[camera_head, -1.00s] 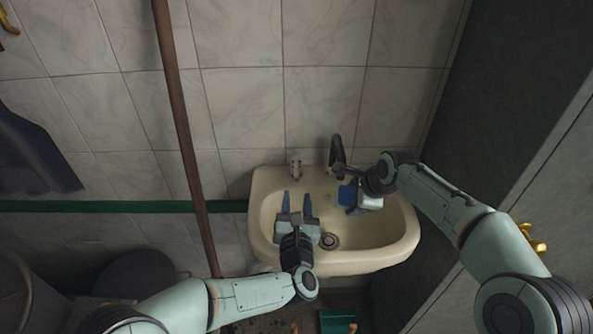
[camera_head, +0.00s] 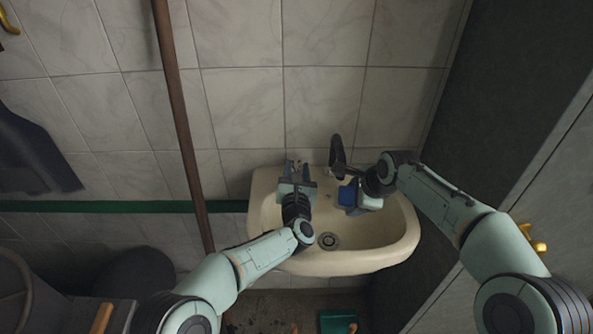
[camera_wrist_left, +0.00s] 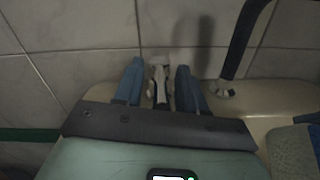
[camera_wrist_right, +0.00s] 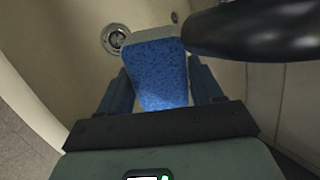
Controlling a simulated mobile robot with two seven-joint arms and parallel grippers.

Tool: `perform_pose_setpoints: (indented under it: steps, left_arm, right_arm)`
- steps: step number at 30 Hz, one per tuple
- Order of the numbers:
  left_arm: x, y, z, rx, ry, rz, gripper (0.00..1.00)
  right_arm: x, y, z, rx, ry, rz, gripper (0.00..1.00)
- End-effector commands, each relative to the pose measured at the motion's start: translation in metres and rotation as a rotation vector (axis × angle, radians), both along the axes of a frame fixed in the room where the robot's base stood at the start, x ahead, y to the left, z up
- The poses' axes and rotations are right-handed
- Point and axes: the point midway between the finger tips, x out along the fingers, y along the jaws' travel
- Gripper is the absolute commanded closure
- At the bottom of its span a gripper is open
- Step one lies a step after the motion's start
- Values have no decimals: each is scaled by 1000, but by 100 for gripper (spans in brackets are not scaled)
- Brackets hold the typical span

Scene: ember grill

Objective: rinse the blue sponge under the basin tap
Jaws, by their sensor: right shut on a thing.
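The blue sponge (camera_wrist_right: 158,65) is held between the fingers of my right gripper (camera_wrist_right: 157,92), over the cream basin (camera_head: 395,245). In the head view the sponge (camera_head: 347,197) is just below the dark curved tap spout (camera_head: 337,153). The spout (camera_wrist_right: 260,30) also shows close to the sponge in the right wrist view. My left gripper (camera_head: 297,166) is at the back left of the basin. In the left wrist view its open fingers stand on either side of the chrome tap handle (camera_wrist_left: 159,82), with gaps visible. No running water is visible.
The drain (camera_head: 328,241) is in the basin floor. A tiled wall (camera_head: 325,90) stands behind the basin and a dark panel (camera_head: 480,120) to its right. A brown pole (camera_head: 180,120) stands to the left. A green object (camera_head: 337,322) lies below the basin.

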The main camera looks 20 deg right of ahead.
Motion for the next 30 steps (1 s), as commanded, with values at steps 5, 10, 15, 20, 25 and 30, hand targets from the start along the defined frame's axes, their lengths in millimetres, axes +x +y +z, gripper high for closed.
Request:
perform_pose_setpoints:
  steps: [5, 10, 15, 20, 25, 30]
  left_arm:
    - [0, 0, 0, 0, 0, 0, 80]
    - [0, 0, 0, 0, 0, 0, 100]
    - [1, 2, -1, 0, 2, -20, 100]
    - [3, 9, -1, 0, 3, -114, 100]
    - [5, 13, -2, -3, 4, -222, 100]
    - [6, 14, -1, -1, 2, -276, 100]
  right_arm:
    - [0, 0, 0, 0, 0, 0, 59]
    - [0, 0, 0, 0, 0, 0, 59]
    - [0, 0, 0, 0, 0, 0, 59]
    - [0, 0, 0, 0, 0, 0, 59]
    - [0, 0, 0, 0, 0, 0, 59]
    - [0, 0, 0, 0, 0, 0, 59]
